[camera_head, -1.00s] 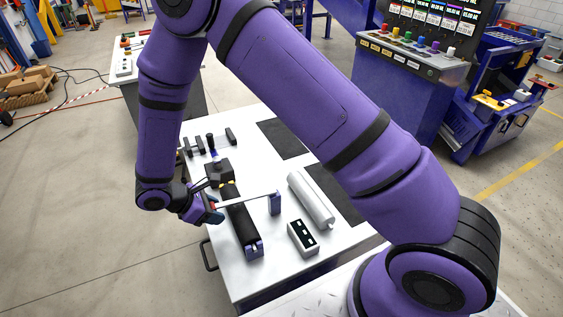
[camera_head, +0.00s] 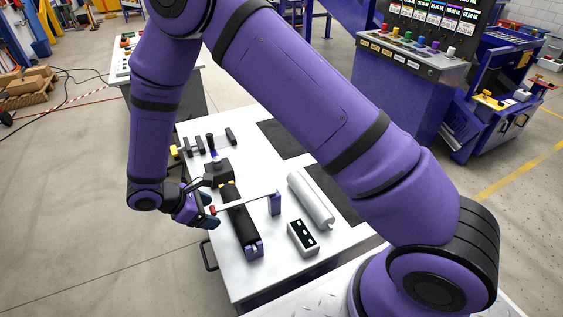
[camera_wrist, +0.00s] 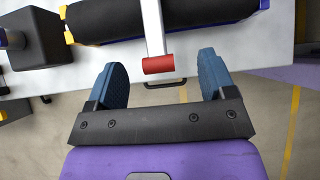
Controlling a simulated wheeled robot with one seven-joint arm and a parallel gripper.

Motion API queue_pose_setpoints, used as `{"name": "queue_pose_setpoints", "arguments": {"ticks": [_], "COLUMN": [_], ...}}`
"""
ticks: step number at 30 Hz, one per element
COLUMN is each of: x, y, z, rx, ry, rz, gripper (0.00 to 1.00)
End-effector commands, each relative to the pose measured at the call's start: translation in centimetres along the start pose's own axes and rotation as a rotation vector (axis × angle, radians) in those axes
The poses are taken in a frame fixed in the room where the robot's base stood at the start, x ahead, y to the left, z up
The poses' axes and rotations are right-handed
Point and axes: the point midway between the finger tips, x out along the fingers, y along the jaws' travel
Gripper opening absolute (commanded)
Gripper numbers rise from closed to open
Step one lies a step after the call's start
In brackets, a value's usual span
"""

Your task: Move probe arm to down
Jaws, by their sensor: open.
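The probe arm (camera_head: 246,200) is a thin pale bar that reaches over the black conveyor from a blue post (camera_head: 275,204). It ends in a red tip (camera_head: 213,210). In the wrist view the white bar (camera_wrist: 153,28) comes down from the top edge, and its red tip (camera_wrist: 158,64) lies just ahead of and between my fingertips. My gripper (camera_wrist: 159,78) is open, with a blue finger on each side and nothing held. In the head view my gripper (camera_head: 212,217) is at the left edge of the table, beside the red tip.
The black conveyor (camera_head: 243,226) runs along the white table (camera_head: 225,267). A dark magnet block (camera_head: 218,171) is above its far part. A grey roller (camera_head: 311,199) and a small white box (camera_head: 302,238) lie to the right. Open floor is to the left.

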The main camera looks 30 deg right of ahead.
Motion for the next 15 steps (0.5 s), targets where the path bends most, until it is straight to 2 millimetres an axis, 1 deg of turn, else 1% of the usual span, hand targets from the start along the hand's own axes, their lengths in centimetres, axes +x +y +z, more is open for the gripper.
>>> {"name": "queue_pose_setpoints", "arguments": {"ticks": [9,15], "x": [-2.8,-4.2], "y": [0.1,0.0], "z": [0.0,0.0], "rx": [0.001,0.000], "ry": [0.001,0.000], "rz": [0.002,0.000], "gripper": [0.77,0.77]}}
